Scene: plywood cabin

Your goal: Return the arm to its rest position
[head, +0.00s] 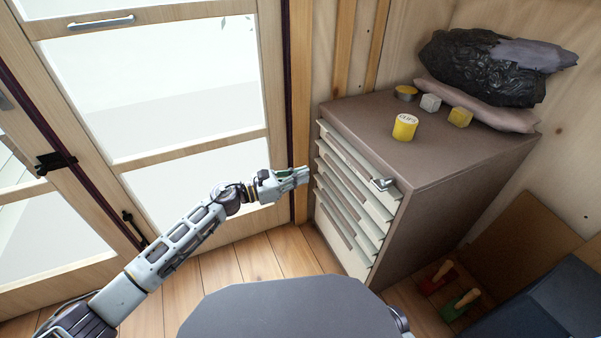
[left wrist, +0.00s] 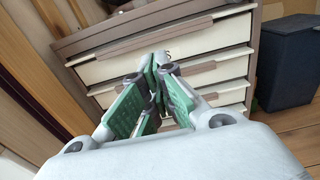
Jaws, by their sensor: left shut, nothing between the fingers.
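My left arm (head: 180,240) reaches in from the left in the head view, across the glazed door. Its gripper (head: 303,174) is shut and empty, just left of the drawer cabinet's front. In the left wrist view the green-padded fingers (left wrist: 160,62) come together at the tips, with the drawer fronts behind them. I cannot tell whether the tips touch the cabinet. My right gripper is not in view.
The drawer cabinet (head: 430,168) carries a yellow tin (head: 405,127), small blocks (head: 430,103) and a black bag (head: 480,70). A dark bin (left wrist: 287,62) stands right of the cabinet. Wooden floor (head: 240,262) is clear beneath the arm.

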